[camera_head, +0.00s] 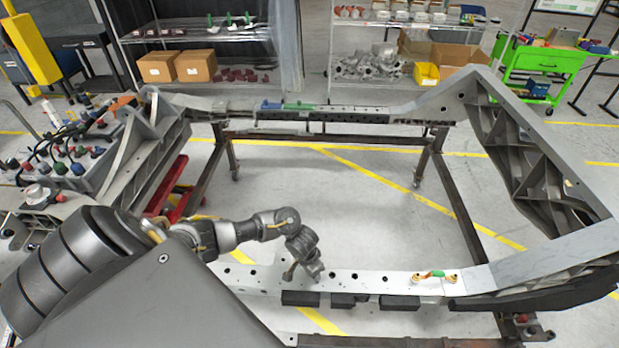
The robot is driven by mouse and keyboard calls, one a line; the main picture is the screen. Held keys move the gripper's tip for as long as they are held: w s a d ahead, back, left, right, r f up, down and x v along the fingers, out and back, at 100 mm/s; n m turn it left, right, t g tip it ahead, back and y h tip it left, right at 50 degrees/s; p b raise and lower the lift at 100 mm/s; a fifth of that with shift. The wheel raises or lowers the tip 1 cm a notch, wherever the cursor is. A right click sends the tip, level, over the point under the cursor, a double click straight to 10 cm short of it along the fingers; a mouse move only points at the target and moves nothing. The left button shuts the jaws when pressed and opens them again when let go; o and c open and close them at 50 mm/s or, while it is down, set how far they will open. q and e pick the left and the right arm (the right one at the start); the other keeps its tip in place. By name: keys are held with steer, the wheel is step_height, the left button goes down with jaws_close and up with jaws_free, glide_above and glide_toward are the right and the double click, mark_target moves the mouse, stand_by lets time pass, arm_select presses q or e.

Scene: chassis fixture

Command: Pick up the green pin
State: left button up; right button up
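A small green pin (433,274) lies on the front beam of the chassis frame (372,279), right of centre. It has orange and yellowish parts at its ends. My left arm comes in from the left, and its gripper (306,272) hangs low over the front beam, to the left of the pin and clear of it. The fingers are small and dark, and I cannot tell whether they are open or shut. My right gripper is not in view.
The chassis frame rises at the right (525,155) and left. Blue and green parts (298,106) lie on its back beam. A fixture with several coloured knobs (70,155) is at the left. A green cart (543,60) and shelves stand behind. Open floor shows inside the frame.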

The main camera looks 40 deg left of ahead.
arm_select(q)
jaws_close()
steer(key=shift+r, duration=0.1)
steer(key=shift+r, duration=0.1)
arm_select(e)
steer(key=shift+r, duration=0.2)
